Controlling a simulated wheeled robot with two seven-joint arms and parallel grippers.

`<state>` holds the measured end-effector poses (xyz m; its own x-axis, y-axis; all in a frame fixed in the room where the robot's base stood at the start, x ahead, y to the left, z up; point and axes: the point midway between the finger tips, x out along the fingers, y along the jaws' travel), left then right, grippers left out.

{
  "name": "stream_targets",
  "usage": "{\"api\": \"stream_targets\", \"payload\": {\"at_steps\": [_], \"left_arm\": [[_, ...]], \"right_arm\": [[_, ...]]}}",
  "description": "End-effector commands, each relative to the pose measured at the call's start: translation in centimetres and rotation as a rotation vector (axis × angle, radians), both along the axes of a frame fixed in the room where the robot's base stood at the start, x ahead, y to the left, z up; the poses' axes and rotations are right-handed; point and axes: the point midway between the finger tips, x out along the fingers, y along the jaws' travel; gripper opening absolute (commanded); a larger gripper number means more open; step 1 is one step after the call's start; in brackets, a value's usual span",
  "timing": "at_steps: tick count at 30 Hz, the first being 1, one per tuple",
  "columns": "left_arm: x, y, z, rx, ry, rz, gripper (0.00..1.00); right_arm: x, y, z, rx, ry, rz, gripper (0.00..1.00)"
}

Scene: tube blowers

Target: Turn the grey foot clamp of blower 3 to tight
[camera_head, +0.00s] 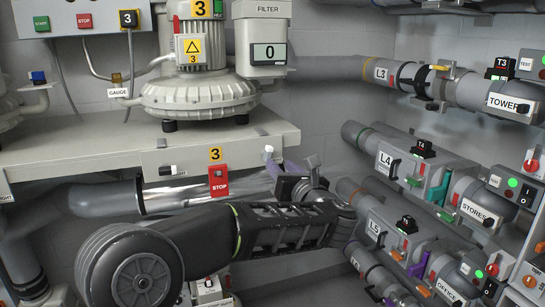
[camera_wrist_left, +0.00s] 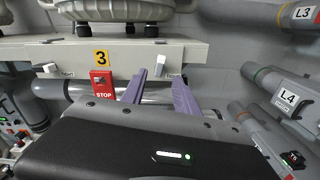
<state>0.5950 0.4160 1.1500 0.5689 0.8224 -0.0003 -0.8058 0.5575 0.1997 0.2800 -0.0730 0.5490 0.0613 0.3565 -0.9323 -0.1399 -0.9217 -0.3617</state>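The grey foot clamp (camera_head: 268,153) of blower 3 shows as a small pale lever at the front edge of the grey shelf, below blower 3 (camera_head: 197,92). It also shows in the wrist view (camera_wrist_left: 160,66), upright and tilted slightly. My left gripper (camera_head: 281,167) is just in front of the shelf edge. Its two purple fingers (camera_wrist_left: 159,80) are apart, with the lever between their far ends in the wrist view. I cannot tell whether either finger touches it. My right gripper is not in view.
A red STOP box (camera_head: 219,181) under a yellow 3 sign hangs left of the gripper. A shiny pipe (camera_head: 150,196) runs below the shelf (camera_head: 75,150). Labelled pipes with valves, including L4 (camera_head: 388,160), crowd the right side.

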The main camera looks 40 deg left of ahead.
Motion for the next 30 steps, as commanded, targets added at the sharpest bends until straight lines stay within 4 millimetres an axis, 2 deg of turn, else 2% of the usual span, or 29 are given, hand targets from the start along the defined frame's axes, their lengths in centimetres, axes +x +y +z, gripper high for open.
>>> {"api": "stream_targets", "payload": {"at_steps": [7, 19, 30], "left_arm": [[0.9, 1.2, 0.1, 0.001, 0.003, 0.0, 0.36], [4.1, 5.9, 0.1, 0.001, 0.003, 0.001, 0.36], [4.5, 6.4, -0.1, 0.002, 0.004, -0.002, 0.36]], "right_arm": [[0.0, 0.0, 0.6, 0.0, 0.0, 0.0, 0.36], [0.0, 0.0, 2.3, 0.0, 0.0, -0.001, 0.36], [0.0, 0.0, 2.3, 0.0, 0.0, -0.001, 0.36]]}}
